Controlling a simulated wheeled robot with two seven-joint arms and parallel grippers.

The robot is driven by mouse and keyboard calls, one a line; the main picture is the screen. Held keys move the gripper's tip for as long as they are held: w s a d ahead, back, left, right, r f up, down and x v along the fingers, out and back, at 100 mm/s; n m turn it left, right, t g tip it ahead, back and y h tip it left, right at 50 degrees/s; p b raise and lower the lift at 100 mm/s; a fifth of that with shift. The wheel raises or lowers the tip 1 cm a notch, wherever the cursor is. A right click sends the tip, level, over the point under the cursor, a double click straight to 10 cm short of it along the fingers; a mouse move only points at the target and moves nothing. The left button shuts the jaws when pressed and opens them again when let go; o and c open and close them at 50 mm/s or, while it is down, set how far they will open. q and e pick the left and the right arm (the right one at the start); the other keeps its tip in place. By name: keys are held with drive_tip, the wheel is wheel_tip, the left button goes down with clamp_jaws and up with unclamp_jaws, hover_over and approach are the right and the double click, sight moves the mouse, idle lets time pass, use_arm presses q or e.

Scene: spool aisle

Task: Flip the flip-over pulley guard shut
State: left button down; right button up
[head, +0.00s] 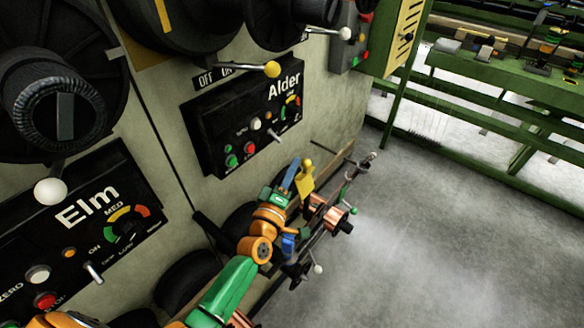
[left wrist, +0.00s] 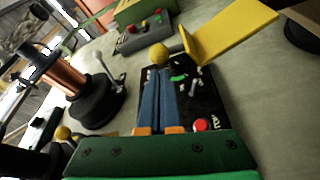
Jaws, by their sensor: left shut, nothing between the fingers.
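The yellow pulley guard (head: 305,187) stands out from the machine's lower front, with a yellow ball knob (head: 307,163) at its top. In the left wrist view the guard is a flat yellow plate (left wrist: 232,34) at the upper right, and the yellow knob (left wrist: 159,54) shows just past my fingertips. My left gripper (head: 296,164) is shut and empty, its blue fingers (left wrist: 157,90) side by side, close beside the guard. I cannot tell whether the fingertips touch the knob. The guard's hinge and the pulley are not clear. My right gripper is not in view.
Copper spools (head: 342,220) and thin rods lie just beyond my gripper. The Alder panel (head: 245,118) and Elm panel (head: 92,222) are on the machine face, with ball-ended levers sticking out. Open grey floor (head: 450,230) lies to the right; green racks (head: 480,110) stand behind it.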

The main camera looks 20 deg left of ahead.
use_arm(q)
drive_tip(key=shift+s+d+m, duration=0.1)
drive_tip(key=shift+d+m, duration=0.15)
drive_tip(key=shift+m, duration=0.05)
